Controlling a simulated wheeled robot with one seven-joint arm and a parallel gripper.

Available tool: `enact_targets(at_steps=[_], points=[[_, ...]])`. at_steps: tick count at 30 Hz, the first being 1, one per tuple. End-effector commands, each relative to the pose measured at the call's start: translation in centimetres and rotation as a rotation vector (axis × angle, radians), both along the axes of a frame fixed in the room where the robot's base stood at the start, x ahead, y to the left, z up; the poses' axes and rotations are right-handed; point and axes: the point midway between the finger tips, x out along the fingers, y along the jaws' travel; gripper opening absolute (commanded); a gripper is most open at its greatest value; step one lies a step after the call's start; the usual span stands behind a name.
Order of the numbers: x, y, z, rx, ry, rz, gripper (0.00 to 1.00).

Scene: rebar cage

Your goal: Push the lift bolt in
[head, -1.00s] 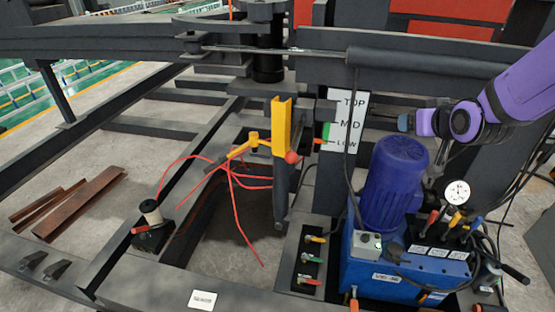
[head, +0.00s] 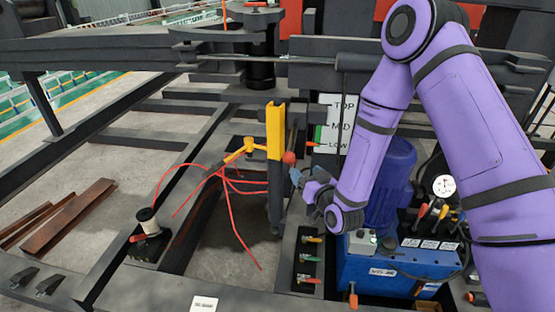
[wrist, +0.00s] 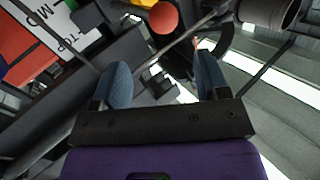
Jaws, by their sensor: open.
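The lift bolt appears to be the part with an orange-red ball knob (head: 289,157), on the right side of the upright yellow bracket (head: 274,130). In the wrist view the knob (wrist: 164,17) shows near the top, beyond my fingers and roughly between their directions. My gripper (head: 296,177) is just below and right of the knob in the head view. In the wrist view my gripper (wrist: 161,82) has its two blue-grey fingers spread wide with nothing between them. I see no contact with the knob. The bolt's shaft cannot be made out clearly.
A blue hydraulic unit (head: 385,275) with a gauge stands at the right, partly behind my arm. A TOP/MID/LOW sign (head: 337,112) stands behind the knob. Red cables (head: 235,222) hang left of the bracket. Valves with coloured handles (head: 310,259) sit below my gripper.

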Motion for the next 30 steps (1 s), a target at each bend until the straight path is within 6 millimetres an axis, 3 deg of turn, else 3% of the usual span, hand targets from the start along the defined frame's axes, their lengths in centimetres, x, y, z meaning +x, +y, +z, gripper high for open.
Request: enact_targets(at_steps=[7,21,30], points=[[0.8,0.5,-0.4,0.013,-0.013,-0.003,0.69],[7.9,3.5,-0.4,0.012,-0.012,-0.004,0.69],[9.7,4.2,-0.4,0.012,-0.01,-0.003,0.69]])
